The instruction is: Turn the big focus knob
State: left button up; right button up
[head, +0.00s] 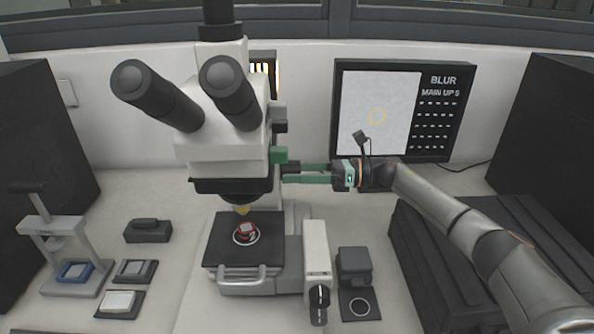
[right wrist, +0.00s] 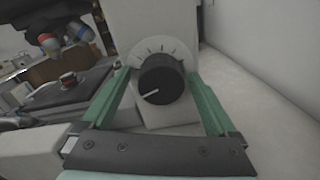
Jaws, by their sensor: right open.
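The microscope (head: 222,150) stands at the centre of the bench. Its big focus knob is black with a white pointer line and sits on a pale dial with tick marks; it shows in the right wrist view (right wrist: 161,79). The pointer aims toward the lower left there. In the head view the knob (head: 291,167) is partly hidden by my fingers. My right gripper (head: 284,168) is open, with its green fingers on both sides of the knob. A gap seems to show beside the knob, but contact is hard to tell. My left gripper is not in view.
A screen (head: 375,115) behind reads "BLUR" and "MAIN UP 5". A sample (head: 245,234) sits on the black stage (head: 217,250). A control box with a small black knob (head: 318,297) stands in front right. A press (head: 60,240) stands at left.

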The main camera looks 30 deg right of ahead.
jog(key=c, duration=1.4)
